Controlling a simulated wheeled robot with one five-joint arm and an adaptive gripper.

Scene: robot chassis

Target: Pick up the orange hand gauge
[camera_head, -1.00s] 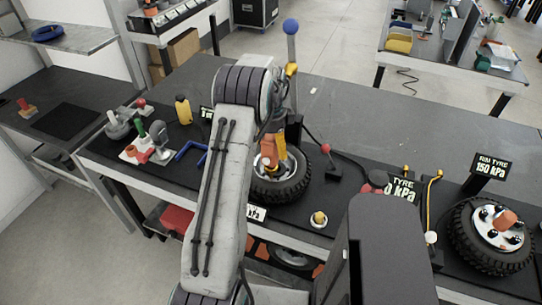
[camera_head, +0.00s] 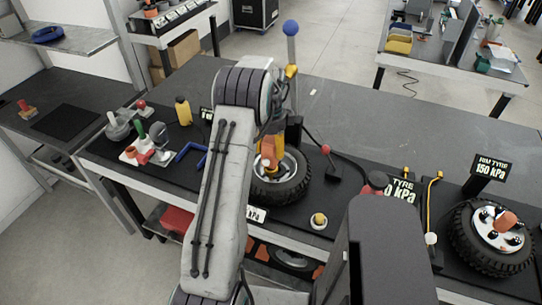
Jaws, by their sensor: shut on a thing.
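My gripper (camera_head: 273,158) is above the middle tyre (camera_head: 291,190), at the end of my arm, and points down. It is shut on the orange hand gauge (camera_head: 267,148), which shows as an orange body against the yellow-orange fingers. My arm covers the left side of the tyre and part of the grip, so I cannot tell whether the gauge touches the wheel.
A red-knobbed lever (camera_head: 326,165) stands right of the middle tyre, and a yellow button (camera_head: 319,219) in front. A blue-knobbed post (camera_head: 291,45) rises behind my gripper. The back of the bench (camera_head: 400,125) is clear.

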